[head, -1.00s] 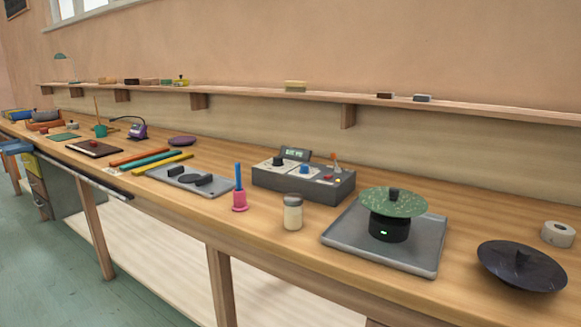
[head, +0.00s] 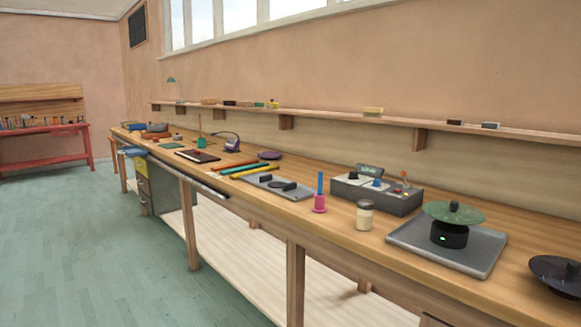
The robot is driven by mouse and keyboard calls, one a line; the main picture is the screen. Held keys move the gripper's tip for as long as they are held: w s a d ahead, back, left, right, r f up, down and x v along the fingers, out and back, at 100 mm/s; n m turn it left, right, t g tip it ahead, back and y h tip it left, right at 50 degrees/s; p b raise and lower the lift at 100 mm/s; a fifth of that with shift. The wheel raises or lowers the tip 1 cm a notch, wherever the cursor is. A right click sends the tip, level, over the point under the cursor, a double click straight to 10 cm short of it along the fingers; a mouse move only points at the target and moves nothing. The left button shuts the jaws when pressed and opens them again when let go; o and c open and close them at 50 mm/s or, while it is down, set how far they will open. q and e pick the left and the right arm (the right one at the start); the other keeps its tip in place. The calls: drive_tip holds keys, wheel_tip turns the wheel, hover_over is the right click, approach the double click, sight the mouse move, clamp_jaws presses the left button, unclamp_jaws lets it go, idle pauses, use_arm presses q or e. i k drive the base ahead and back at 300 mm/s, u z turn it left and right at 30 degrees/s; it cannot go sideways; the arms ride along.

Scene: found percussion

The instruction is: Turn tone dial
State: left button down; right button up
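A grey control box (head: 377,194) stands on the long wooden bench, right of the middle of the head view. Its sloped light top carries a black knob (head: 353,176), a blue knob (head: 377,183), a small display (head: 369,171) at the back and small red and orange parts at its right end. I cannot read any label, so I cannot tell which knob is the tone dial. Neither of my grippers is in view, and nothing touches the box.
A jar (head: 364,215) and a pink holder with a blue stick (head: 319,196) stand before the box. A grey tray (head: 480,253) bears a black device under a green disc (head: 454,212). A dark disc (head: 556,272) lies right. Green floor (head: 130,250) is open at left.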

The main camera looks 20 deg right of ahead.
sight(353, 176)
drive_tip(key=u, duration=0.35)
drive_tip(key=i, duration=0.85)
drive_tip(key=z, duration=0.1)
